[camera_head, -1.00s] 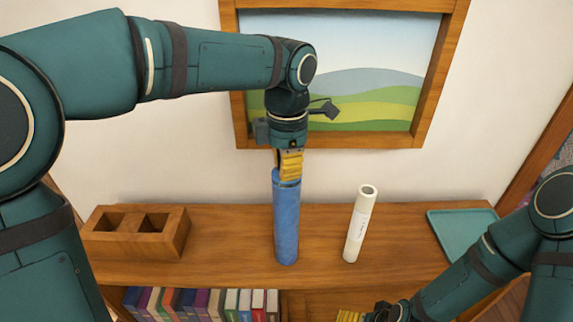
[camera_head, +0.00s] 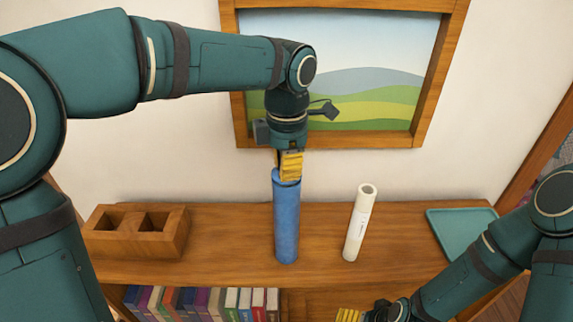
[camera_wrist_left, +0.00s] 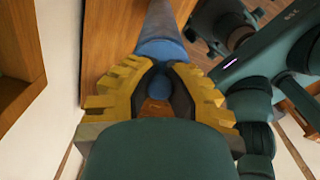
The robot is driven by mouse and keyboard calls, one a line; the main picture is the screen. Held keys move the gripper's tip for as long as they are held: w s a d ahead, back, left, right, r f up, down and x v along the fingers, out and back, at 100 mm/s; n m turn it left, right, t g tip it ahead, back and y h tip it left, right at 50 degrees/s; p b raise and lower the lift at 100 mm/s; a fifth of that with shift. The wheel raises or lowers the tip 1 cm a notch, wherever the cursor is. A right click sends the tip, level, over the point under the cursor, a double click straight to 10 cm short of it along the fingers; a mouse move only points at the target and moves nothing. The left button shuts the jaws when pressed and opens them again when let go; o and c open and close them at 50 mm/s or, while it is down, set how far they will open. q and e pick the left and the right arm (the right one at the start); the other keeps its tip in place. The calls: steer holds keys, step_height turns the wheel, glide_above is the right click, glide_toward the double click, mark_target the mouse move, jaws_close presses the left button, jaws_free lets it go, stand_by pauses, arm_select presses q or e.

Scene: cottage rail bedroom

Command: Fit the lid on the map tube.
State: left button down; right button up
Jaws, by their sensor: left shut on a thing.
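The blue map tube (camera_head: 287,225) stands upright on the wooden shelf top, left of the white tube. My left gripper (camera_head: 289,170) points down right at the tube's top end. Its yellow fingers are shut on a small blue piece, which looks like the lid (camera_wrist_left: 158,88), in the left wrist view. The blue tube (camera_wrist_left: 160,48) runs away just beyond the fingers there. The fingers hide the joint, so I cannot tell whether the lid is seated. My right gripper (camera_head: 348,316) is partly cut off at the bottom edge, away from the tube; its opening is unclear.
A white tube (camera_head: 360,225) stands to the right of the blue one. A wooden block with two square holes (camera_head: 160,245) sits at the left. A teal tray (camera_head: 462,236) lies at the right. Books (camera_head: 205,303) fill the shelf below. A framed picture (camera_head: 345,138) hangs behind.

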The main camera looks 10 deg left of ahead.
arm_select(q)
steer(key=shift+f, duration=0.45)
stand_by(1.1)
steer(key=c, duration=1)
jaws_free()
step_height(320, 180, up, 12)
steer(key=shift+r, duration=0.1)
